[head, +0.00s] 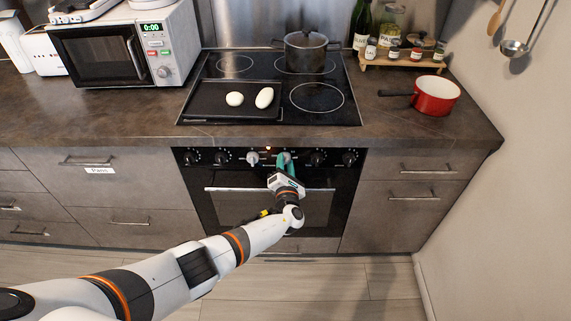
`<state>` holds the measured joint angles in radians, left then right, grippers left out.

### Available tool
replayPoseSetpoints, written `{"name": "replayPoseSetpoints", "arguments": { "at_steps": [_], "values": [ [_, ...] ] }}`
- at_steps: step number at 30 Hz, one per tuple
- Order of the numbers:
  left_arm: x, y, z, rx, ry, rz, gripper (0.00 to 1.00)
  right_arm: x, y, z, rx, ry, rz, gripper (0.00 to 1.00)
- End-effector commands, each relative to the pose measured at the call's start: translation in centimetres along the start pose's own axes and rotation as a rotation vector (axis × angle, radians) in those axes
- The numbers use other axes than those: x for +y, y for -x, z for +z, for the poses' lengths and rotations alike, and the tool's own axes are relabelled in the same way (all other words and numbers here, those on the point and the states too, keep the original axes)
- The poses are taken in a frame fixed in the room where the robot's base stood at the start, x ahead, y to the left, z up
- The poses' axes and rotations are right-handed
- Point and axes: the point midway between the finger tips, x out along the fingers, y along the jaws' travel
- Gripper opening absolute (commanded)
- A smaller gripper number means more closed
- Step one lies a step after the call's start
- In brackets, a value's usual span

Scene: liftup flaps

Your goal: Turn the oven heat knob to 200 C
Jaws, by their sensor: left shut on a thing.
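The oven (222,200) is built in below the cooktop, with a black front and a row of knobs along its top panel. Most knobs are black; a light grey knob (252,158) sits left of the middle. My left gripper (284,160) reaches up to the panel just right of it and is shut on another light grey knob (287,156), which its fingers partly cover. The knob markings are too small to read. A small orange light (269,148) shows above the knobs. My right gripper is not in view.
The oven door handle (320,189) runs across behind my left wrist. On the cooktop (345,112) are a dark tray (210,100) with two pale oval items and a pot (305,55). A red pan (436,96) stands to the right, a microwave (120,50) to the left.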

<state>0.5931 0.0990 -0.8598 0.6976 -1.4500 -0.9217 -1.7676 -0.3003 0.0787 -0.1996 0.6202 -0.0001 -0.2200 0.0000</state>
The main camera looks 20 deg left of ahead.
Motion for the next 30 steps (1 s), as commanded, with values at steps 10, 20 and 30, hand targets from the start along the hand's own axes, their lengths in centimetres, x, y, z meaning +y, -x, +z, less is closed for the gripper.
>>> {"name": "replayPoseSetpoints", "arguments": {
  "at_steps": [10, 20, 30],
  "values": [
    [0.1, 0.1, 0.2, -0.002, -0.011, 0.002, 0.10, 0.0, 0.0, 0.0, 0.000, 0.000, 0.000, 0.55],
    [0.1, 0.1, 0.1, -0.001, -0.009, 0.001, 0.55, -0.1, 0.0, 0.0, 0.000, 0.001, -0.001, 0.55],
    [0.0, 1.1, 0.0, 0.000, -0.007, 0.002, 0.55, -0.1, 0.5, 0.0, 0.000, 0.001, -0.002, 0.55]
  ]
}}
